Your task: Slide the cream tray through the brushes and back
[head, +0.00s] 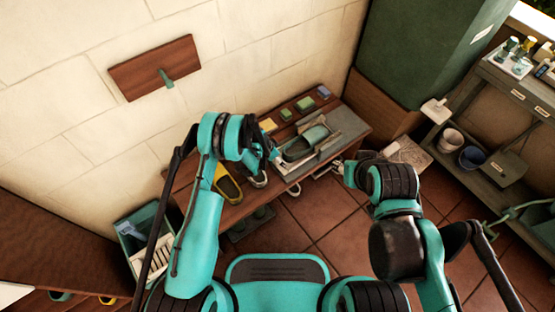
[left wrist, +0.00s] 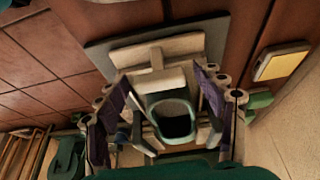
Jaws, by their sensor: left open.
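The cream tray (head: 326,148) lies on the bench around a green clog (head: 305,143). In the left wrist view the tray (left wrist: 160,80) has a cream crosspiece at its far end, and the clog (left wrist: 172,108) shows its dark opening. My left gripper (head: 275,156) is at the tray's left end. In the left wrist view my left gripper (left wrist: 168,100) is open, its fingers either side of the clog, with no clear contact. I cannot pick out the brushes for sure. My right gripper (head: 342,172) is right of the tray, apart from it; its opening is too small to tell.
Several small coloured blocks, including a yellow one (head: 268,125), line the bench's back edge. A yellow clog (head: 228,187) is left of the tray. A green bin (head: 128,238) stands at left. A shelf (head: 497,180) with pots is at right. The tiled floor in front is partly clear.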

